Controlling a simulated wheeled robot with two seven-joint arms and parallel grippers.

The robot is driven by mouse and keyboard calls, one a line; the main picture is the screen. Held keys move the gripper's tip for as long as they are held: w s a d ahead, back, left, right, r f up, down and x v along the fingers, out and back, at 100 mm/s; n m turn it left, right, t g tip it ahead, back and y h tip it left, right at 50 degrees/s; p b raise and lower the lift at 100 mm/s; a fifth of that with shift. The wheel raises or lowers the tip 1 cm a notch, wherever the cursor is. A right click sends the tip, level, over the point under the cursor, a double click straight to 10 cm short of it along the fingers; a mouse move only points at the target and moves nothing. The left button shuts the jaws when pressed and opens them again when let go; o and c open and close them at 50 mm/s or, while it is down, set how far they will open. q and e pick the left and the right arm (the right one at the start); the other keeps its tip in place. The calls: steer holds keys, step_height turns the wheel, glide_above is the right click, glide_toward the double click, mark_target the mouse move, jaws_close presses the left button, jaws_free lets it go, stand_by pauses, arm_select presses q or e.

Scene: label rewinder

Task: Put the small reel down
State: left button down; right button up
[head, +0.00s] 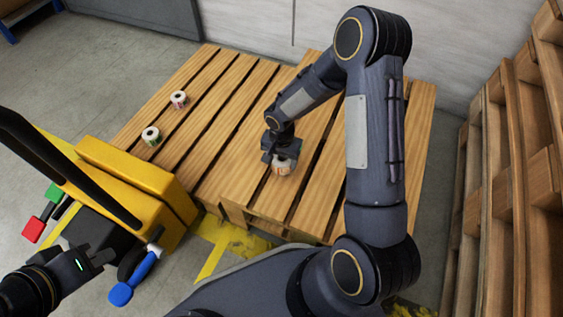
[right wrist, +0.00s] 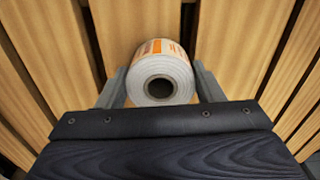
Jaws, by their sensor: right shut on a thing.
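My right gripper (head: 280,158) is shut on a small reel (head: 283,168), low over the right part of the wooden pallet (head: 240,140). In the right wrist view the small reel (right wrist: 160,77) is white with an orange printed label and a dark round core. The grey fingers of my right gripper (right wrist: 160,88) stand on either side of it, over the slats. I cannot tell whether the reel touches the wood. My left gripper (head: 92,260) is at the lower left, away from the pallet; its fingers are not clear.
Two other label reels, one nearer (head: 151,136) and one farther (head: 179,99), stand on the pallet's left part. A yellow pallet truck (head: 135,195) is at its near left. Stacked pallets (head: 510,170) stand at the right. Slats around the held reel are clear.

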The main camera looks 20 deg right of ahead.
steer(key=shift+f, duration=0.35)
steer(key=shift+f, duration=0.25)
steer(key=o, duration=1.1)
steer(key=shift+r, duration=0.1)
steer(key=shift+c, duration=0.2)
